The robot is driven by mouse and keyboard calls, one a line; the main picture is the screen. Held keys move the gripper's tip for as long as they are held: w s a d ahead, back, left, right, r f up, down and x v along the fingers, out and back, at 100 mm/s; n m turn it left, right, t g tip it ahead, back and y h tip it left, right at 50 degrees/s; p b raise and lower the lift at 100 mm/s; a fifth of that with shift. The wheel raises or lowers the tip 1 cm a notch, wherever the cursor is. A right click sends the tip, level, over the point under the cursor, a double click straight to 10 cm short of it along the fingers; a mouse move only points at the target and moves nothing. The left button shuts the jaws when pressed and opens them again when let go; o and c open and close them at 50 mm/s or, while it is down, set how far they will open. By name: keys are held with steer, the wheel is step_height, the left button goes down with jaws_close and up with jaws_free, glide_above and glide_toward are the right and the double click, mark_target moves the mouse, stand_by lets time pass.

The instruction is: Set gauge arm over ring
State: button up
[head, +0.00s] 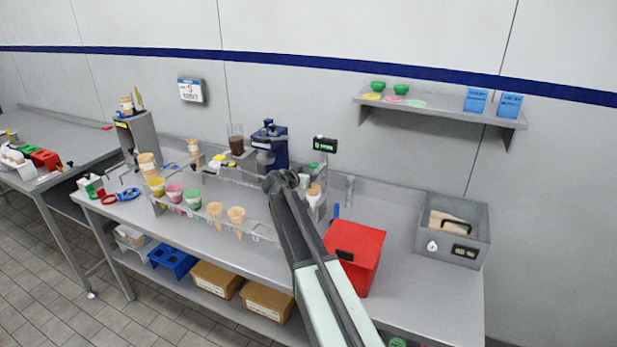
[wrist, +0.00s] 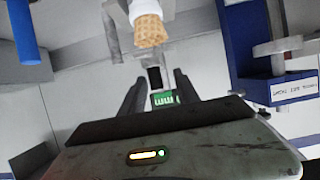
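My gripper (head: 287,181) reaches over the bench beside a cone in a white sleeve (head: 314,195). In the wrist view my gripper (wrist: 158,78) has its two dark fingers apart. A small black piece (wrist: 153,77) on a grey part shows between them, with gaps at both sides; I cannot tell whether it is the gauge arm or how far off it is. The waffle cone (wrist: 150,32) appears beyond the fingertips, at the top. A green display (wrist: 164,98) shows between the fingers. The ring is not clearly made out; my arm hides part of this spot.
A blue machine (head: 270,150) stands behind my gripper. A clear rack (head: 222,207) with cones and coloured cups is to the left. A red box (head: 356,255) and a grey case (head: 455,228) stand to the right. Bare bench (head: 425,295) lies in front of the case.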

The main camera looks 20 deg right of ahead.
steer(key=p+v, duration=0.3)
steer(key=v, duration=0.4)
steer(key=shift+s+a, duration=0.25)
steer(key=shift+r, duration=0.2)
